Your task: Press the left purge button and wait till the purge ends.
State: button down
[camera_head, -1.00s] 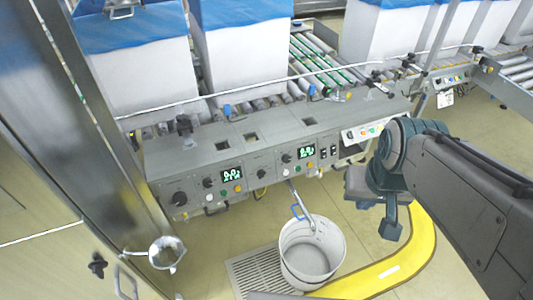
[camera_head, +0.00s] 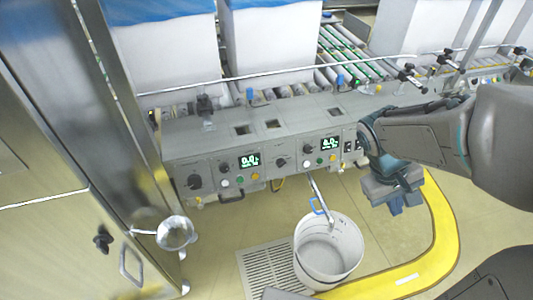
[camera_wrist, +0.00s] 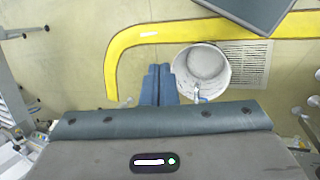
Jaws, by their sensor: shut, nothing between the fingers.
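The left panel (camera_head: 226,172) on the grey console front carries a lit green display (camera_head: 249,161), a dark knob and small white, green and yellow buttons (camera_head: 239,180). Their labels are too small to read, so I cannot tell which is the purge button. A similar right panel has its own display (camera_head: 330,144) and buttons.
A white bucket (camera_head: 352,268) with a blue-handled tool stands below the console, beside a floor grate (camera_head: 268,270). It also shows in the wrist view (camera_wrist: 225,85). A yellow floor line (camera_head: 446,225) curves around. A steel cabinet (camera_head: 50,215) with a funnel stands at the left.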

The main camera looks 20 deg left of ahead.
aim_at(255, 176)
jog(key=w+a+f+n+t+h+b, duration=0.4)
jog(key=w+a+f+n+b, duration=0.15)
jog(key=w+f, duration=0.3)
jog(key=w+a+f+n+t+h+b, duration=0.45)
jog(key=w+f+n, duration=0.25)
jog(key=f, duration=0.2)
jog(key=a+f+n+t+y+b, duration=0.2)
jog(key=a+f+n+t+y, duration=0.2)
jog(key=a, duration=0.4)
jog(key=a+f+n+t+y+b, duration=0.3)
jog(key=a+f+n+t+y, duration=0.1)
jog(key=a+f+n, duration=0.3)
jog(key=w+a+f+n+t+y+b, duration=0.1)
jog(key=a+f+n+t+y+b, duration=0.2)
jog(key=a, duration=0.6)
notch_tip(255, 176, down, 2)
jog(key=n+t+y, duration=0.1)
jog(key=n, duration=0.2)
jog(key=shift+a+f, duration=0.2)
jog(key=shift+a, duration=0.05)
jog(key=shift+w+n+y, duration=0.15)
jog(key=shift+n+y, duration=0.1)
jog(key=w+a+f+b, duration=0.3)
jog(key=w+a+b, duration=0.1)
jog(key=w, duration=0.3)
jog(key=shift+a+b, duration=0.15)
jog(key=shift+b, duration=0.35)
